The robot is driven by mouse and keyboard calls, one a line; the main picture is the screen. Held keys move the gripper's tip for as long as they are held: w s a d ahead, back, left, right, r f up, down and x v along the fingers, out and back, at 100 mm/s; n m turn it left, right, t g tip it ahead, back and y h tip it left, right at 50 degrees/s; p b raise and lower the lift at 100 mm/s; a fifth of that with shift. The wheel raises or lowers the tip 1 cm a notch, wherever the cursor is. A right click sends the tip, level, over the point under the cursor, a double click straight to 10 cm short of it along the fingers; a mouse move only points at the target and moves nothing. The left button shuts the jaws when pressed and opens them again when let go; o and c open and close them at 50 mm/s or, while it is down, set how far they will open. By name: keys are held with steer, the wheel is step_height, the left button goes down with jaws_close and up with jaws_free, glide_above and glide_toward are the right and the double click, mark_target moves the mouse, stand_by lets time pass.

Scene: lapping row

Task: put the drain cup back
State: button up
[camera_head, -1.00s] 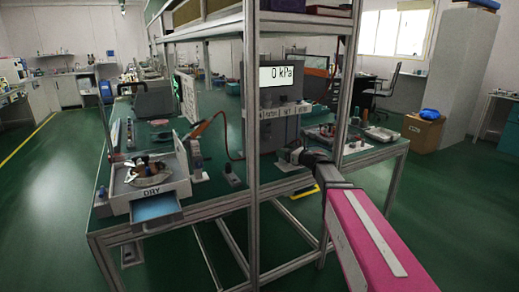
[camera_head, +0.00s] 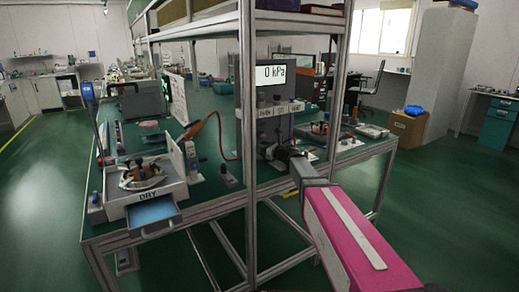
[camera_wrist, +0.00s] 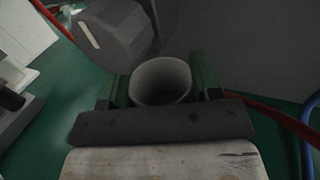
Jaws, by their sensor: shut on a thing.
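The drain cup (camera_wrist: 161,82) is a pale grey, round, open-topped cup in the middle of the wrist view. My gripper (camera_wrist: 162,88) is shut on it, with a green finger on each side. I look into its mouth, and the inside looks empty. A dark knob (camera_wrist: 113,32) with a white line is close to the cup, at its upper left in that view. In the head view my gripper (camera_head: 283,153) is in front of the grey panel (camera_head: 277,112) with the 0 kPa display. The cup cannot be made out there.
The bench frame's upright post (camera_head: 247,150) stands just left of my gripper. A white DRY station (camera_head: 173,190) with an open blue drawer (camera_head: 153,215) is on the left of the bench. An orange-red hose (camera_head: 222,138) runs to the panel. A blue cable (camera_wrist: 308,130) shows at right.

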steer(key=shift+f, duration=0.1)
steer(key=o, duration=0.9)
steer(key=v, duration=1.2)
